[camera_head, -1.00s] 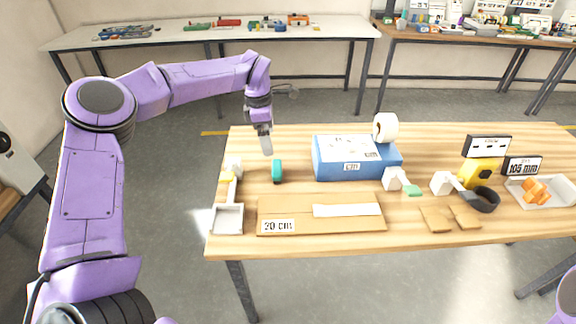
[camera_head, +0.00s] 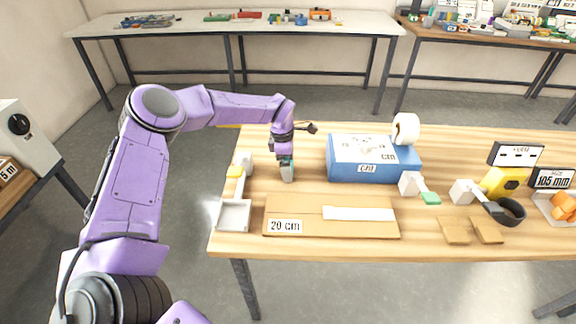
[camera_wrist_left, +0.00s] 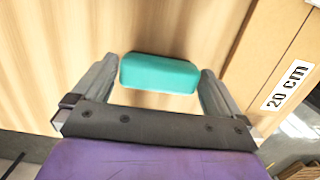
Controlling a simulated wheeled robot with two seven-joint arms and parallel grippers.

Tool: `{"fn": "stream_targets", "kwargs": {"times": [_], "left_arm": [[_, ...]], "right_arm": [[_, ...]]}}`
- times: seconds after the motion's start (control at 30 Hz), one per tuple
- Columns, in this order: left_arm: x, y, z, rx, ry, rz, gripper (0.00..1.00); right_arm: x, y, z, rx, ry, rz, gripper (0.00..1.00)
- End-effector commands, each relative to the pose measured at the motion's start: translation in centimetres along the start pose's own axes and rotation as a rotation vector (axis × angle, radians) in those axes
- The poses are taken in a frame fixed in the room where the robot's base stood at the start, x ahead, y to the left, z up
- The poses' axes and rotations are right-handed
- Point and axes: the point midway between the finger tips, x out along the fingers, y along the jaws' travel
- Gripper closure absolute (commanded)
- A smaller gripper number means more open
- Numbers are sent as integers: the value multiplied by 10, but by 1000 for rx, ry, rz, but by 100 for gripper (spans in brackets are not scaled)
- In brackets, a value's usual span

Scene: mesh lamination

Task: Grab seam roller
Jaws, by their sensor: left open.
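A teal rounded block (camera_wrist_left: 160,74), which I take to be the seam roller, stands on the wooden table left of the blue box. My left gripper (camera_head: 287,172) is over it, pointing down, and largely hides it in the head view. In the left wrist view my left gripper (camera_wrist_left: 158,72) is open, with one finger on each side of the teal block. Small gaps seem to show at its ends, so it is not clamped. I cannot tell how far down the fingers reach. My right gripper is not in view.
A cardboard sheet marked 20 cm (camera_head: 330,230) lies in front of the gripper. A tool with a white-grey square plate (camera_head: 235,214) lies to the left. The blue box (camera_head: 375,174) with a white tape roll (camera_head: 406,129) stands to the right, near white-headed tools.

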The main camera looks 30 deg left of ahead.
Motion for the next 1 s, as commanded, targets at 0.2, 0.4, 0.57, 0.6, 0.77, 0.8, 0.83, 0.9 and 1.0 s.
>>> {"fn": "stream_targets", "kwargs": {"times": [0.2,0.4,0.57,0.6,0.77,0.8,0.83,0.9,1.0], "left_arm": [[6,1,0,0,0,1,0],[6,1,0,0,0,1,41],[5,1,0,0,-1,2,41],[5,1,0,0,-1,2,41],[-2,1,2,1,-3,3,41],[-6,2,3,1,-3,4,41],[-11,1,3,1,-3,3,41],[-25,1,5,1,-4,5,41],[-48,-20,8,5,-8,5,41]], "right_arm": [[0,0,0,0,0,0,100],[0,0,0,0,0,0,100],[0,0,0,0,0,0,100],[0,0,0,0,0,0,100],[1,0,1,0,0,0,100],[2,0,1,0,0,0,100],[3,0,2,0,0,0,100],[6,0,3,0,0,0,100],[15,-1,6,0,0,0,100]]}}
